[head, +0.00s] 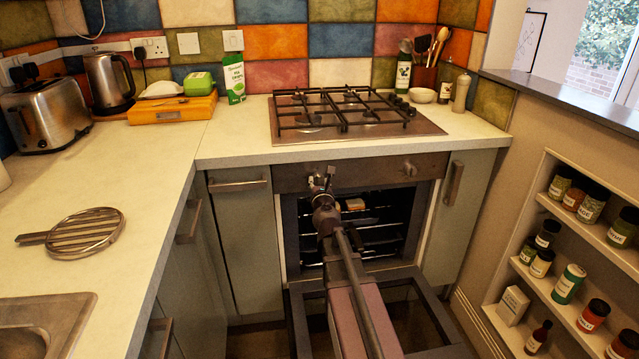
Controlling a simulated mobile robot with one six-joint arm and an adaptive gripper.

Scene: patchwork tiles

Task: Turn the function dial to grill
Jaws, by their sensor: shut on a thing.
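The oven's dark control panel (362,172) runs under the counter edge, below the gas hob. One round dial (409,169) shows on the right part of the panel, clear of my gripper. My gripper (320,179) is at the left part of the panel, shut, with its fingertips against the panel front. The dial it grips there is mostly hidden behind the fingers. Dial markings are too small to read, so I cannot tell which setting it points to. My arm reaches up to the panel over the open oven door.
The oven door (446,335) is folded down in front of the open cavity (372,240), where racks and a small pale item (355,204) show. Cupboards flank the oven. A spice shelf (547,200) stands at right, and a round trivet (88,231) lies on the left counter.

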